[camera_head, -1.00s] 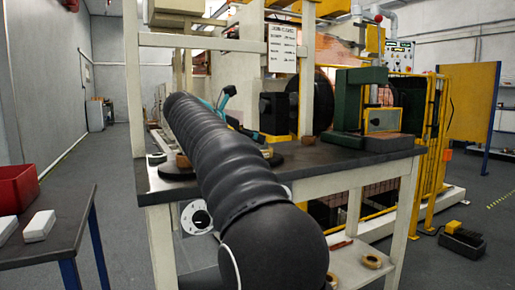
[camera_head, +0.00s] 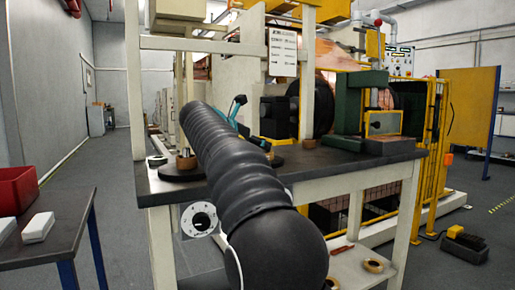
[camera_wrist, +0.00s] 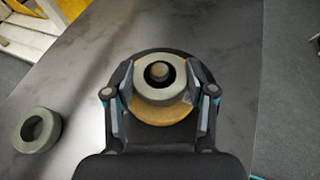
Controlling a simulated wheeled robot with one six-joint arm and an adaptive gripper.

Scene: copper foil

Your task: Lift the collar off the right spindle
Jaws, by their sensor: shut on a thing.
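In the wrist view my gripper (camera_wrist: 160,95) has its two fingers closed against opposite sides of a grey collar (camera_wrist: 143,88). The round top of a spindle (camera_wrist: 159,71) shows inside the collar's hole, and a tan disc (camera_wrist: 158,113) lies below it. Whether the collar has lifted clear of the disc I cannot tell. In the head view my arm hides the collar and fingertips. The left spindle (camera_head: 185,149) stands upright with a tan disc (camera_head: 186,163) around its foot. Another tan disc (camera_head: 271,156) shows just right of my arm.
A loose grey ring (camera_wrist: 38,130) lies on the dark bench top (camera_wrist: 85,85). A green block-shaped fixture (camera_head: 347,103) and a black block (camera_head: 274,117) stand at the bench's back right. A side table (camera_head: 62,225) with a red bin (camera_head: 17,188) is at the left.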

